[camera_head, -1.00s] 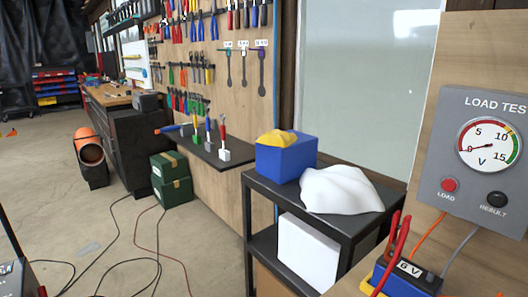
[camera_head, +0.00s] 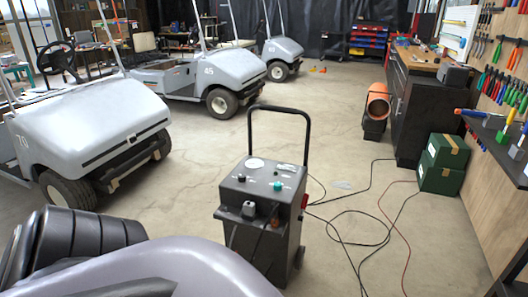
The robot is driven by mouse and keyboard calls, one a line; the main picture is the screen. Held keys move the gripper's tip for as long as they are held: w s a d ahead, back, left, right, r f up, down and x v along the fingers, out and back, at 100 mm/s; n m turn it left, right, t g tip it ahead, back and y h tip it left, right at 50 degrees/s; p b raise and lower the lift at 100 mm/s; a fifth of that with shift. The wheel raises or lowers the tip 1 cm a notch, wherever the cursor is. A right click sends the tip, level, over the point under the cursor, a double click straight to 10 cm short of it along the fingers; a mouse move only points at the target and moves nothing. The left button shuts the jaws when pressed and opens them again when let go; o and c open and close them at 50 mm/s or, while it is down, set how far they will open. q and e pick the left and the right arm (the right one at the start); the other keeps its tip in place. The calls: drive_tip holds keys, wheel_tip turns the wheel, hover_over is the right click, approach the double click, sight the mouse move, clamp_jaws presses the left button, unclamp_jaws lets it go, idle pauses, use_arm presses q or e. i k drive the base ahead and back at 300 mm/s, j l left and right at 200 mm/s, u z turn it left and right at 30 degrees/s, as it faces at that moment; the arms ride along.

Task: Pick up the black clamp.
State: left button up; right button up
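I cannot make out the black clamp for certain in this view. A dark wheeled charger (camera_head: 262,205) with a tall black loop handle stands upright on the floor near the middle. Its top has a white dial, a teal knob and a dark knob. A small grey block (camera_head: 249,209) and a small reddish-brown piece (camera_head: 275,222) are on its front; they are too small to identify surely. Black and red cables (camera_head: 345,235) run from behind it across the floor.
Grey carts (camera_head: 90,120) stand at left and behind. Green boxes (camera_head: 443,165), a dark cabinet (camera_head: 415,110) and a tool wall are right. Concrete floor between is open.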

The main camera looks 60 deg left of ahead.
sight(275, 218)
drive_tip(key=u, duration=1.7)
drive_tip(key=z, duration=2.75)
drive_tip(key=u, duration=2.5)
